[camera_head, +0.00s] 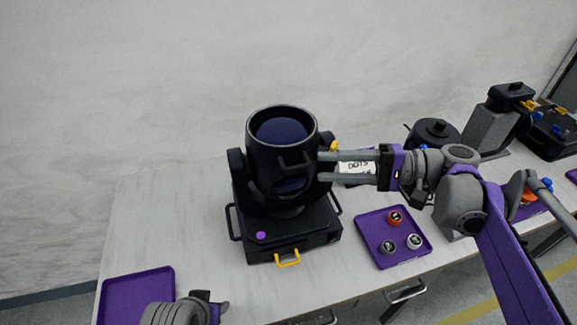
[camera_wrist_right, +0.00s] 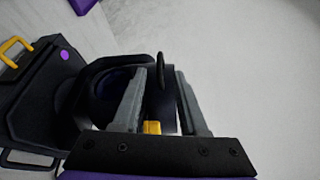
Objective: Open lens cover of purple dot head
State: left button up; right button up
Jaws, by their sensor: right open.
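The stage light head (camera_head: 262,150) stands on a black base with a purple dot (camera_head: 260,235); the dot also shows in the right wrist view (camera_wrist_right: 64,55). Its round barrel points up and a dark blue disc (camera_head: 282,132) shows inside the rim. I cannot tell whether this is lens or cover. My right gripper (camera_head: 321,168) is open, with its fingers reaching level to the barrel's right side. In the right wrist view a thin dark upright tab (camera_wrist_right: 160,70) and a yellow piece (camera_wrist_right: 152,127) show between the fingers; contact is unclear. My left gripper (camera_head: 207,302) is low at left, its jaws unclear.
A purple tray (camera_head: 368,222) with three small round pieces lies right of the base. An empty purple tray (camera_head: 138,290) is at the front left. A white label (camera_head: 357,167) lies behind my right fingers. Other black equipment (camera_head: 433,132) stands at right.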

aim_at(292, 168)
jog(key=a, duration=0.6)
jog(key=a+f, duration=0.1)
jog(key=a, duration=0.2)
jog(key=shift+w+a, duration=0.2)
jog(key=shift+w, duration=0.05)
jog(key=shift+c, duration=0.2)
grip_shut()
dwell(0.8)
